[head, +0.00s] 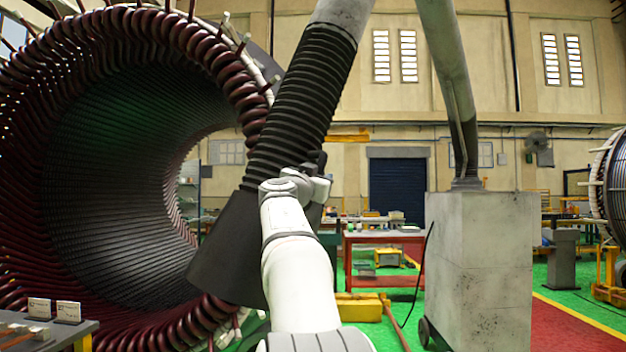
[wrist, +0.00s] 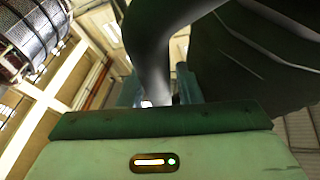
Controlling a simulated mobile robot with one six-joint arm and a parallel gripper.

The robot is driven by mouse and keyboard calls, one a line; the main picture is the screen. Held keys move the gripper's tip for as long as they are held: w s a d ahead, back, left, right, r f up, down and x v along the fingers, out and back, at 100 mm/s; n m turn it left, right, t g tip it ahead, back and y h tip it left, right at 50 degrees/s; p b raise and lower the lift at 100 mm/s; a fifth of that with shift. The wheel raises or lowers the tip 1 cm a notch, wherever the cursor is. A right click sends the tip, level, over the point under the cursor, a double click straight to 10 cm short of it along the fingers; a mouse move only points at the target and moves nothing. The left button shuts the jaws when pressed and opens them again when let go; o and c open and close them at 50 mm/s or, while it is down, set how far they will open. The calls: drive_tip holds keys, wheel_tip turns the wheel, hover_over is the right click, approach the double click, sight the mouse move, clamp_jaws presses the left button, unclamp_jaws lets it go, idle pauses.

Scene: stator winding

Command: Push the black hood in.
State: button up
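The black hood (head: 225,252) is a dark, flared cone at the lower end of a ribbed black hose (head: 303,95). It hangs tilted at the right edge of the big stator's opening. My gripper (head: 318,178) is beside the hood's upper right side, largely hidden behind my white wrist. In the wrist view, my two fingers (wrist: 160,90) stand on either side of a curved grey bar (wrist: 152,55), which looks like a handle. The bar nearly fills the gap; whether the fingers press on it is unclear. Dark ribbed folds of the hose (wrist: 255,50) fill the upper right there.
The big stator (head: 110,170), ringed with dark red coils, takes up the left side. A grey cabinet (head: 482,270) carrying the extraction pipe (head: 450,70) stands to the right. A red workbench (head: 384,240) is behind. A small table (head: 75,328) is at lower left.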

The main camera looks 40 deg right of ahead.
drive_tip(key=shift+o, duration=0.9)
drive_tip(key=shift+w+f, duration=0.15)
drive_tip(key=shift+a+f, duration=0.1)
drive_tip(key=shift+a, duration=0.05)
drive_tip(key=b+v, duration=0.3)
drive_tip(key=v, duration=0.4)
drive_tip(key=shift+b, duration=0.3)
drive_tip(key=shift+a, duration=0.15)
